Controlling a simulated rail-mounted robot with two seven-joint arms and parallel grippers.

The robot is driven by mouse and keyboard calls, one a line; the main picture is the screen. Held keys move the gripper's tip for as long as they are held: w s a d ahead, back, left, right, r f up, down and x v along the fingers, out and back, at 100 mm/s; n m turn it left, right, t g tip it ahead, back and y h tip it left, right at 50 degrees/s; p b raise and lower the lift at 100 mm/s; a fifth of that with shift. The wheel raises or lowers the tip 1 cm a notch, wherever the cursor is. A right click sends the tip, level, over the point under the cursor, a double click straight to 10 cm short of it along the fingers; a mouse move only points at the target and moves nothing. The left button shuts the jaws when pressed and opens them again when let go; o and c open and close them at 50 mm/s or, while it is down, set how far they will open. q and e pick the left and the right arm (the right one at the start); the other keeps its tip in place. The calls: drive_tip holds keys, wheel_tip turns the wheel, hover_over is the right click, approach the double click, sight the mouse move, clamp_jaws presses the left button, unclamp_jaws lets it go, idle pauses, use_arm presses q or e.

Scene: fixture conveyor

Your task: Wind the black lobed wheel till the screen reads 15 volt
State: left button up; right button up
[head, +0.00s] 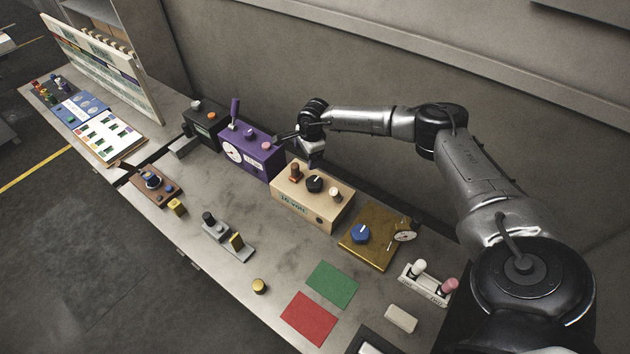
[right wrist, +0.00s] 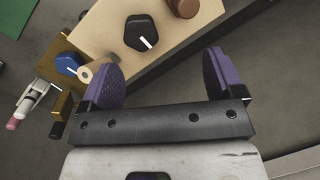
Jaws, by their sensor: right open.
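The black lobed wheel (head: 314,184) sits on top of a beige box (head: 333,213), between a brown knob and a cream knob. In the right wrist view, the wheel (right wrist: 141,33) shows a white pointer line and lies beyond the fingertips, clear of them. The screen (head: 293,206) on the box's front shows a number followed by "volt"; its digits are too small to read surely. My right gripper (head: 311,162) is above the back of the box. In the right wrist view, its purple-padded fingers (right wrist: 164,78) are apart with nothing between them. My left gripper is out of view.
The brown knob (head: 295,173) and cream knob (head: 335,194) flank the wheel closely. A purple box with a dial (head: 261,158) stands to the left, a brass plate with a blue knob (head: 360,233) to the right. The wall is close behind.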

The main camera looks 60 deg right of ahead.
sight(314, 182)
drive_tip(key=s+f, duration=0.1)
drive_tip(key=f, duration=0.3)
drive_tip(key=f+n+g, duration=0.1)
drive_tip(key=f, duration=0.3)
drive_tip(key=s+f+n, duration=0.1)
drive_tip(key=f, duration=0.3)
drive_tip(key=shift+s+d+f+g+p, duration=0.1)
drive_tip(key=shift+s+f+g+p, duration=0.1)
drive_tip(key=shift+s+g+p, duration=0.15)
drive_tip(key=shift+w+f, duration=0.1)
drive_tip(key=shift+f, duration=0.7)
drive_tip(key=c, duration=0.9)
